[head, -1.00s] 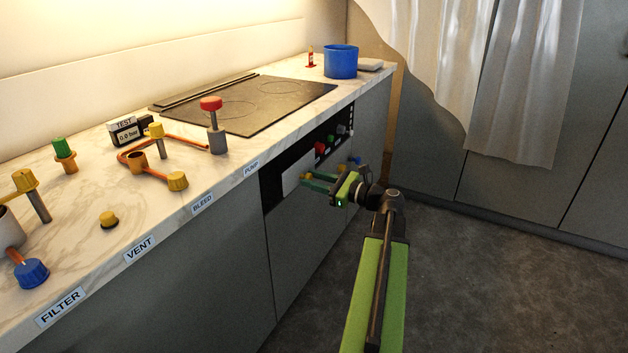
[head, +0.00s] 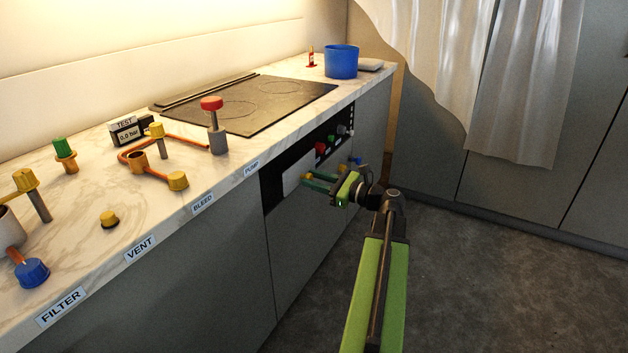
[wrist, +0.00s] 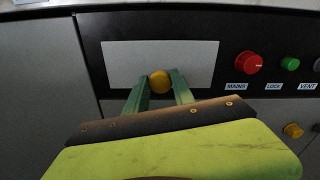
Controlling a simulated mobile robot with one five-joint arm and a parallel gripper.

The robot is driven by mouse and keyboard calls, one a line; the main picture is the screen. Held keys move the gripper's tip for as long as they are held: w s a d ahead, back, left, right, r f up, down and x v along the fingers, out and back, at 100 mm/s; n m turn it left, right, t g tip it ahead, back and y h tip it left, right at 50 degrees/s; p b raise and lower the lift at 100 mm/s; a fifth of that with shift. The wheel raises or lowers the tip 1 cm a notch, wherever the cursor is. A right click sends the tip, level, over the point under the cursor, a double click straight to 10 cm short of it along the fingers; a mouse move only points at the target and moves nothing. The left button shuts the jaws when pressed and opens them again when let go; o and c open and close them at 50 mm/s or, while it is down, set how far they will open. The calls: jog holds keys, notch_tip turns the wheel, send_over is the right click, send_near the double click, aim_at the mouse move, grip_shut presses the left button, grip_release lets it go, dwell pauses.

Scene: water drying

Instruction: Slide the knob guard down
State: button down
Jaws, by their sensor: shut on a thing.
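The knob guard (wrist: 120,62) looks to be the pale flat plate on the black control panel of the counter front. It also shows in the head view (head: 291,182). A round yellow knob (wrist: 160,82) sits at the plate's lower middle. My gripper (wrist: 161,78) has its green fingers on either side of this knob, shut on it. In the head view my gripper (head: 309,179) reaches the plate from the right. What lies behind the plate is hidden.
Right of the plate are a red MAINS knob (wrist: 249,63), a green LOCK knob (wrist: 290,64) and a grey VENT knob. Another yellow knob (wrist: 293,130) is lower right. The counter (head: 225,187) above holds valves, a cooktop and a blue pot (head: 341,62). The floor at right is clear.

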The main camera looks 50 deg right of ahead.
jog(key=shift+f, duration=0.1)
notch_tip(320, 180, down, 10)
jog(key=b, duration=1)
jog(key=shift+s, duration=0.1)
jog(key=c, duration=1.1)
grip_release()
jog(key=shift+o, duration=0.2)
jog(key=v, duration=1.7)
jog(key=shift+s, duration=0.2)
